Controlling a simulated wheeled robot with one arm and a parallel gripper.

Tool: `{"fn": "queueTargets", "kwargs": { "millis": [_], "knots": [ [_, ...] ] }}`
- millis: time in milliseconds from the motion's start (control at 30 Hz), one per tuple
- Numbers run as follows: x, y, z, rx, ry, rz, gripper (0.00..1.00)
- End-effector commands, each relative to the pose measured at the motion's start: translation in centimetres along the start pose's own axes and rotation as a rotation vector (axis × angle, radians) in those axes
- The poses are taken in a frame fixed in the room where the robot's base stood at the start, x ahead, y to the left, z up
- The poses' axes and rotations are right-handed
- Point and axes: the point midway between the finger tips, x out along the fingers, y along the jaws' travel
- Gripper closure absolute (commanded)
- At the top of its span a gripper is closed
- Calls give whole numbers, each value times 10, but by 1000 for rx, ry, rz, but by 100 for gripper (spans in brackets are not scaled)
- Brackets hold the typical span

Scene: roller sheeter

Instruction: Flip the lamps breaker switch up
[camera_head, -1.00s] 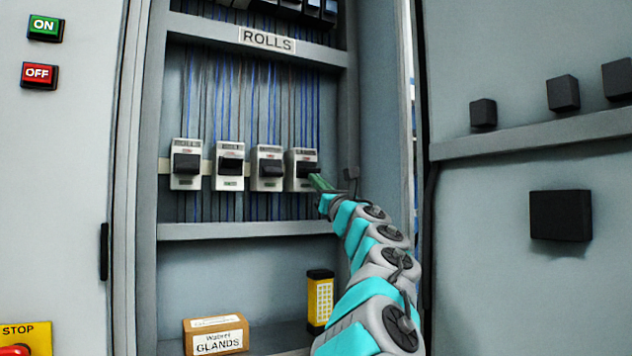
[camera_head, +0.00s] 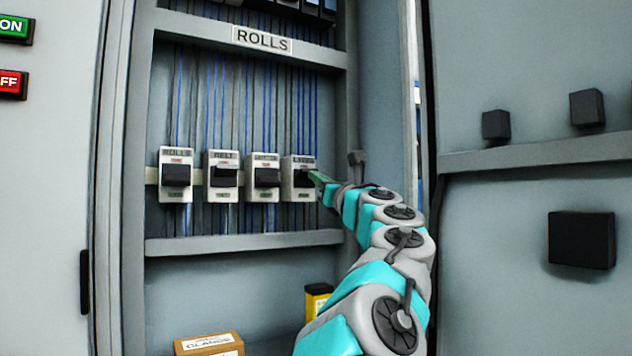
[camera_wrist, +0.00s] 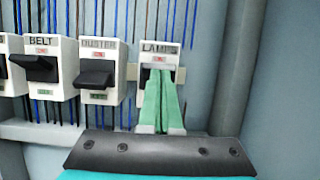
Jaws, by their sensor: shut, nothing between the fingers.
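The lamps breaker (camera_head: 300,194) is the rightmost in a row inside the open cabinet. It has a white body and a black lever (camera_head: 302,178). In the wrist view the label LAMPS tops the breaker (camera_wrist: 160,47). My gripper (camera_head: 314,176), with green fingers, reaches in from the right, its tips at the lever. In the wrist view the fingers of my gripper (camera_wrist: 162,75) are together in front of the breaker and cover most of its lever. I cannot tell whether they touch it, or whether the lever is up or down.
The duster breaker (camera_head: 265,192) stands just left of the lamps one, with the belt breaker (camera_head: 223,192) and rolls breaker (camera_head: 175,193) beyond. A shelf edge (camera_head: 245,243) runs below. The cabinet's side wall (camera_head: 388,100) is close on the right. A box (camera_head: 208,345) sits lower down.

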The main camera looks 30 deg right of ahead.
Motion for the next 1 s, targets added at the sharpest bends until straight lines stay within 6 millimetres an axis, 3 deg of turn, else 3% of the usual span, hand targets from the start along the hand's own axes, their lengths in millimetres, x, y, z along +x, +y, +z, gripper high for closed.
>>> {"fn": "queueTargets", "kwargs": {
  "millis": [1000],
  "knots": [
    [3,3,11,0,-4,2,100]
  ]
}}
